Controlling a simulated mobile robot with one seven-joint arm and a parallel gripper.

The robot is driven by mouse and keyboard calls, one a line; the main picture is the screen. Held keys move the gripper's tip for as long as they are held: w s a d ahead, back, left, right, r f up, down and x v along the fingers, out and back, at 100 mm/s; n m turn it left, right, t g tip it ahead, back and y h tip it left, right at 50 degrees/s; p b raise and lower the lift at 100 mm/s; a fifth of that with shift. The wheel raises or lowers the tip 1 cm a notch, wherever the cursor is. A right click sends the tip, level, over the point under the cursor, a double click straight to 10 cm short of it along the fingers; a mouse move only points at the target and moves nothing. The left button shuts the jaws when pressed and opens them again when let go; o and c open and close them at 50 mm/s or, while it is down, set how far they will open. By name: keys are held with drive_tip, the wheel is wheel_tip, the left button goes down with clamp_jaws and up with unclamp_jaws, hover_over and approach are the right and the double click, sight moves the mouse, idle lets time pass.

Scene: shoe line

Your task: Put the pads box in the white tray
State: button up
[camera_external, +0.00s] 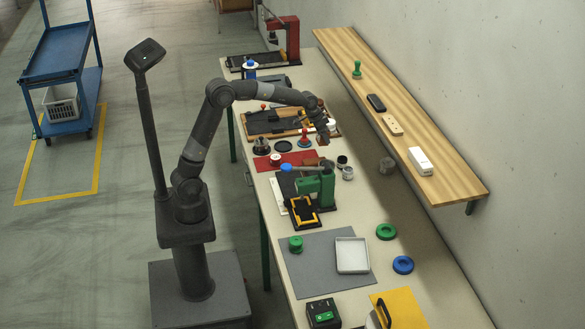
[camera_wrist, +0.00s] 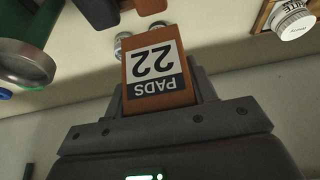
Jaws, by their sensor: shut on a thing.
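The pads box (camera_wrist: 155,75) is orange-brown with a black-and-white label reading "PADS 22", upside down in the wrist view. My gripper (camera_wrist: 160,96) is shut on it, a finger on each side. In the external view my gripper (camera_external: 322,130) is over the middle-back part of the bench, and the box (camera_external: 323,140) shows small and dark below it. The white tray (camera_external: 352,268) looks empty. It lies on a grey mat nearer the camera, well apart from my gripper.
A green press (camera_external: 318,186) stands on the bench between my gripper and the tray. A green pot (camera_external: 296,244) is left of the tray; green (camera_external: 386,232) and blue (camera_external: 403,265) rings are to its right. A wooden wall shelf (camera_external: 455,178) runs along the right.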

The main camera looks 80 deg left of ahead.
wheel_tip(320, 180, up, 8)
drive_tip(key=shift+f, duration=0.25)
drive_tip(key=shift+w+d+r, duration=0.1)
drive_tip(key=shift+d+r, duration=0.05)
drive_tip(key=shift+d, duration=0.4)
drive_tip(key=d+m, duration=0.2)
drive_tip(key=d, duration=2.8)
drive_tip(key=s+d+m+h, duration=0.1)
drive_tip(key=s+d, duration=0.4)
drive_tip(key=d, duration=0.5)
drive_tip(key=s+d+m+t+h, duration=0.1)
drive_tip(key=s+d, duration=0.4)
drive_tip(key=d, duration=0.6)
drive_tip(key=s+d+m, duration=0.1)
drive_tip(key=s+d, duration=0.5)
drive_tip(key=d, duration=0.4)
approach(360, 257)
drive_tip(key=shift+w+d, duration=0.15)
drive_tip(key=shift+w, duration=0.35)
drive_tip(key=shift+w+d, duration=0.2)
drive_tip(key=shift+w, duration=0.35)
drive_tip(key=shift+f, duration=1.95)
